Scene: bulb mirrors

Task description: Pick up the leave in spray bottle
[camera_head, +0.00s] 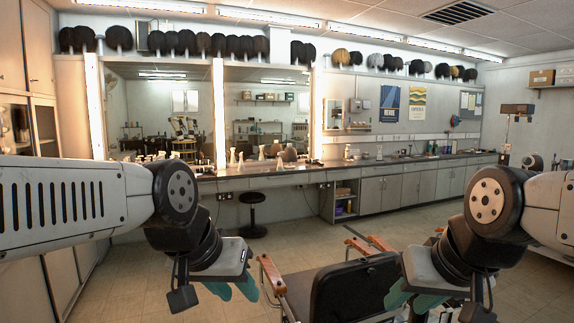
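I cannot pick out which container is the leave in spray bottle. Several pale bottles (233,157) stand on the counter (240,171) below the lit mirrors, too small to read. More small containers (433,148) stand further right along the counter. My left gripper (233,289) hangs low at the centre left, its teal fingers apart and empty. My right gripper (413,298) hangs low at the centre right, its teal fingers apart with nothing seen between them. Both are in front of the counter and well short of it.
A dark salon chair (355,287) with orange armrests stands between my grippers. A black round stool (252,198) is near the counter. Wig heads (187,42) line the high shelf. Grey cabinets (381,194) run under the counter. The tiled floor (310,228) is open before the counter.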

